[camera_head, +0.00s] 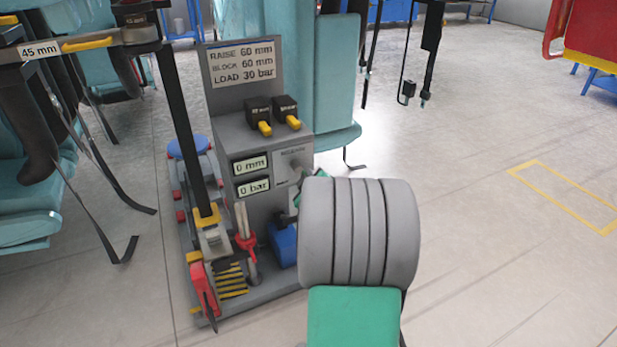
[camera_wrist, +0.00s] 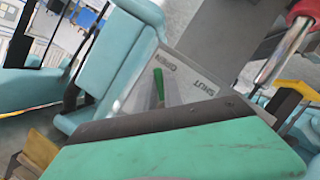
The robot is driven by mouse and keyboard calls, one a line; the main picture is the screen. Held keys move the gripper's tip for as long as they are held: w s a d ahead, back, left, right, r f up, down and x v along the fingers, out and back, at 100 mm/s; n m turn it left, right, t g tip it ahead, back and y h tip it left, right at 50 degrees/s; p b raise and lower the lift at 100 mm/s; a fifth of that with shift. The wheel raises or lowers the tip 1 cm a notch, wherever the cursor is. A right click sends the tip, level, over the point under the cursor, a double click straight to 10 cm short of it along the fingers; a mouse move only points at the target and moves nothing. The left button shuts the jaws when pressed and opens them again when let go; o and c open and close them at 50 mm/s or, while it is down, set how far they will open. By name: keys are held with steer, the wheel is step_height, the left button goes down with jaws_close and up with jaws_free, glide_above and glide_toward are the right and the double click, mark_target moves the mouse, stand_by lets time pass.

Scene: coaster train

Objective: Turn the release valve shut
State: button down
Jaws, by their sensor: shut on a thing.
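The release valve's grey plate (camera_head: 294,162) is on the right of the grey console front. In the wrist view the plate (camera_wrist: 185,88) carries the words OPEN and SHUT. A thin green piece stands in front of it near OPEN; I cannot tell whether it is the valve's handle or a fingertip. My gripper (camera_head: 308,183) is at the valve, mostly hidden behind my grey and green arm. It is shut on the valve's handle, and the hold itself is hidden. My green gripper part (camera_wrist: 185,150) fills the lower wrist view.
The console (camera_head: 235,135) has displays reading 0 mm and 0 bar and two yellow-tipped black switches. A red-handled jack stand (camera_head: 245,240) is close on the left. Teal seats (camera_head: 340,75) stand behind, with straps hanging.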

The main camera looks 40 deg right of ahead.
steer(key=shift+f+m, duration=0.1)
steer(key=shift+m, duration=0.2)
steer(key=m+y, duration=0.1)
steer(key=a+m+y, duration=0.1)
steer(key=m+y, duration=0.1)
steer(key=m, duration=0.1)
steer(key=shift+w+a+f+p, duration=0.2)
steer(key=shift+a+f+p, duration=0.05)
steer(key=shift+f+p, duration=0.15)
steer(key=m+y, duration=0.1)
steer(key=a+m+y, duration=0.1)
steer(key=shift+w+a+m+t+p, duration=0.1)
steer(key=shift+w+m+t+p, duration=0.1)
steer(key=shift+m+t+p, duration=0.15)
steer(key=m, duration=0.1)
steer(key=a+m+t+y+p, duration=0.1)
steer(key=shift+w+r+m+y, duration=0.15)
steer(key=shift+r+m+y, duration=0.05)
steer(key=shift+m+y, duration=0.15)
steer(key=shift+w+a+r+m+t+y+p, duration=0.15)
steer(key=shift+a+m+t+y+p, duration=0.15)
steer(key=shift+m, duration=0.3)
steer(key=shift+s+a+r+m+t+y+p, duration=0.15)
steer(key=shift+m+y, duration=0.2)
steer(key=shift+m, duration=0.25)
steer(key=shift+w, duration=0.15)
